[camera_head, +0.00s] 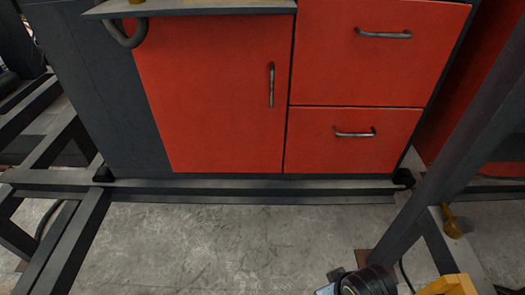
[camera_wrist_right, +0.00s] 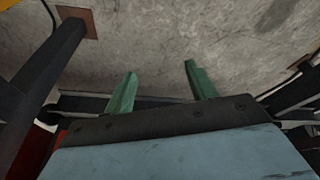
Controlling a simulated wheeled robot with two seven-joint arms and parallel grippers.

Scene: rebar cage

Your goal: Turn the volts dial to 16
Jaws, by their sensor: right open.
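No volts dial shows in either view, and no number scale can be seen. My right gripper (camera_wrist_right: 160,69) shows in the right wrist view with its two green fingers apart. The space between the fingers is empty, with bare concrete floor behind it. My left gripper is in neither view.
A red cabinet (camera_head: 215,95) with a door and two drawers fills the upper head view. A dark metal rail (camera_head: 250,188) runs along its base, and a slanted dark beam (camera_head: 455,165) stands at right. A yellow object (camera_head: 449,286) is at the lower edge. The concrete floor (camera_head: 220,240) has clear room.

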